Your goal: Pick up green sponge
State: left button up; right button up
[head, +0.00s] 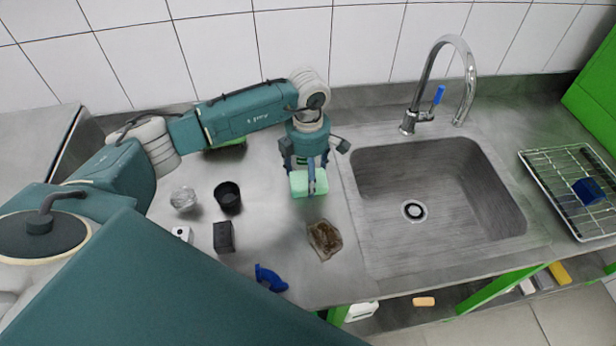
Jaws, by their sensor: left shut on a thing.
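A light green sponge (299,184) is at my left gripper (311,180), just left of the sink. My left gripper points down with its fingers shut on the sponge. The fingers cover part of the sponge. I cannot tell whether the sponge touches the counter or is slightly above it. My right gripper is not in view.
A steel sink (440,190) with a faucet (440,85) lies to the right. On the counter stand a black cup (228,197), a clear crumpled item (184,199), a black block (224,237), a brown item (324,240) and a blue item (270,278). A wire rack (560,180) is far right.

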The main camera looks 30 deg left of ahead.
pick_arm(q)
jog(key=shift+r, duration=0.3)
notch_tip(320, 180, up, 2)
jog(key=shift+b, duration=0.95)
jog(key=s+d+b, duration=0.2)
jog(key=s+d, duration=0.1)
jog(key=s, duration=0.1)
jog(key=s+d+b, duration=0.2)
jog(key=s+d, duration=0.1)
jog(key=s, duration=0.2)
jog(key=s+d+b, duration=0.1)
jog(key=s+d, duration=0.3)
jog(key=shift+s+d+r+b, duration=0.1)
jog(key=shift+s+r+b, duration=0.1)
jog(key=shift+b, duration=0.2)
jog(key=shift+s+d, duration=0.35)
jog(key=shift+s, duration=0.2)
jog(key=shift+c, duration=0.4)
jog(key=shift+c, duration=0.9)
jog(key=shift+w+r, duration=0.1)
jog(key=shift+w, duration=0.05)
jog(key=shift+c, duration=0.2)
